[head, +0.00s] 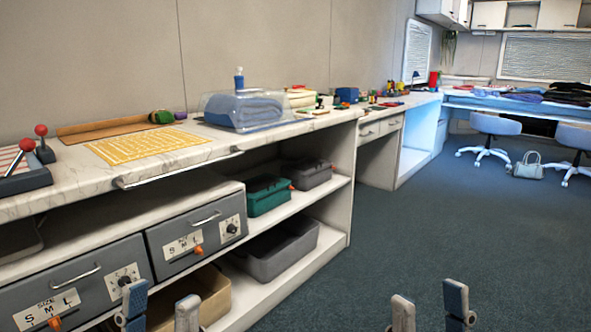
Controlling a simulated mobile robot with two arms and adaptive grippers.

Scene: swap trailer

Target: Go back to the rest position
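My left gripper (161,308) shows at the bottom edge of the head view, left of the middle. Its two fingertips stand apart with nothing between them. My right gripper (429,303) shows at the bottom edge, right of the middle. Its fingertips are also apart and empty, in front of the dark carpet. Both arms are out of view below the fingers.
A long marble counter (75,190) runs along the left wall, with a folded blue cloth (245,112) under a clear cover and a yellow mat (145,146). Grey drawers (95,275) and bins (277,250) sit below. The carpet (450,235) on the right is clear up to the white chairs (492,130).

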